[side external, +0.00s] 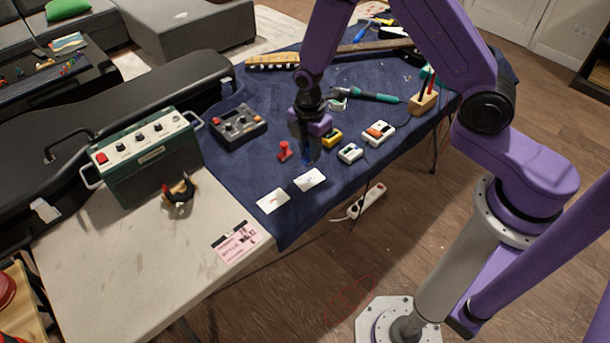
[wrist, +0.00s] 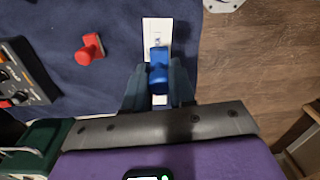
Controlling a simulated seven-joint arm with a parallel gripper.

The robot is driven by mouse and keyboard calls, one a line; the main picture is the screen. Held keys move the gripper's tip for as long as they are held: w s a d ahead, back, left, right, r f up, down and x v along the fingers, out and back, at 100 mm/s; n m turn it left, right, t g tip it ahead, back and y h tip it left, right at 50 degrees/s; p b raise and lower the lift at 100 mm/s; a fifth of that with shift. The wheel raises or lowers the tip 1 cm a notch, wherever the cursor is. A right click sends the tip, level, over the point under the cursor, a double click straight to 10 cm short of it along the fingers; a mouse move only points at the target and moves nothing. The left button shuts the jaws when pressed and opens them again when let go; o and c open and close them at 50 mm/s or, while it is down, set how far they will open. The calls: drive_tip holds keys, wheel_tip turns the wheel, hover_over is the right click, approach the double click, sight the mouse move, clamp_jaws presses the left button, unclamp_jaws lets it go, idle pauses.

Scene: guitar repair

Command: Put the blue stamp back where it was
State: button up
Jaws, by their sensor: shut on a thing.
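My gripper (side external: 304,146) points down over the blue cloth and is shut on the blue stamp (side external: 306,161). In the wrist view the blue stamp (wrist: 158,72) is between the two fingers (wrist: 158,88), in front of a white card (wrist: 157,30) with a small dark mark. The frames do not clearly show whether the stamp touches the cloth or hangs just above it.
Two white cards (side external: 273,201) lie near the cloth's front edge. Yellow (side external: 332,137) and white pedals (side external: 350,153) stand close on the right. A dark mixer-like box (side external: 238,126) and green amplifier (side external: 148,160) stand left. Bare cloth lies between the red stamp and the box.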

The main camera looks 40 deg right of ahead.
drive_tip(key=s+a+r, duration=0.2)
drive_tip(key=a+r, duration=0.4)
drive_tip(key=shift+n, duration=0.3)
drive_tip(key=w+a+f, duration=0.1)
drive_tip(key=w+f, duration=0.2)
drive_tip(key=w, duration=0.1)
drive_tip(key=w+a+f, duration=0.2)
drive_tip(key=w+f, duration=0.1)
drive_tip(key=w, duration=0.1)
drive_tip(key=w+a+f, duration=0.1)
drive_tip(key=w+f, duration=0.2)
drive_tip(key=w, duration=0.1)
drive_tip(key=shift+w+a+f, duration=0.15)
drive_tip(key=shift+w+a, duration=0.15)
drive_tip(key=shift+w, duration=0.05)
drive_tip(key=shift+w+f, duration=0.15)
drive_tip(key=shift+f, duration=0.05)
drive_tip(key=shift+w+a+f, duration=0.1)
drive_tip(key=shift+f, duration=1.5)
drive_tip(key=shift+f, duration=0.15)
drive_tip(key=o, duration=0.8)
drive_tip(key=shift+o, duration=0.2)
